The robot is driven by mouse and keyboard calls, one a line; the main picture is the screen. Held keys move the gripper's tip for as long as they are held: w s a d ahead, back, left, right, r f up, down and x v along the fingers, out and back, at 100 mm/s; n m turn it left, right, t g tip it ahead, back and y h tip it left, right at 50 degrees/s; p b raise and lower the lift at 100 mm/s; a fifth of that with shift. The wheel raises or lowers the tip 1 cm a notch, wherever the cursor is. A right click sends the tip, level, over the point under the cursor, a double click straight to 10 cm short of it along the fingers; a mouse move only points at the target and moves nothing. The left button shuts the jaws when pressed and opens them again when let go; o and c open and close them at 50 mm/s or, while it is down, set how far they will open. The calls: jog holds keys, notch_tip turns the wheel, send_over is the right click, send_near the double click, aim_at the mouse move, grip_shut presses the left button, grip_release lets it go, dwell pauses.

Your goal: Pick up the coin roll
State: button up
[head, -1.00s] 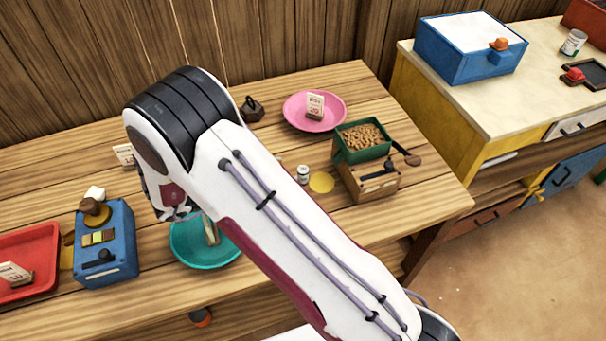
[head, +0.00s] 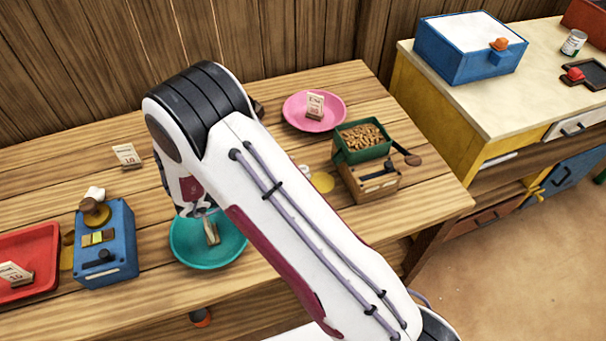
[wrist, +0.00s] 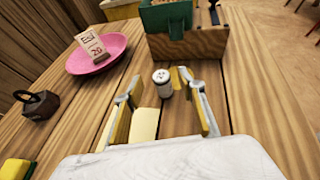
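A small pale cylinder with a dotted top (wrist: 162,83), which looks like the coin roll, stands upright on the table in the wrist view. In the head view only a bit of it (head: 306,170) shows past my arm. My gripper (wrist: 159,88) is open and empty, its two yellow-padded fingers apart. The cylinder appears between the fingertips or just beyond them; I cannot tell the exact gap. In the head view my gripper (head: 199,208) is partly hidden and shows over the teal plate (head: 236,246).
Beyond the cylinder stands a wooden box (head: 368,184) with a green tray (head: 362,155). A pink plate (head: 314,119) with a card is at the back. A dark weight (wrist: 40,106) is at left in the wrist view. A yellow disc (head: 322,182) lies near the cylinder.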

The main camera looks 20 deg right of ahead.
aim_at(303, 169)
jog(key=shift+x, duration=1.9)
jog(key=shift+s, duration=0.1)
jog(key=shift+c, duration=0.5)
grip_shut()
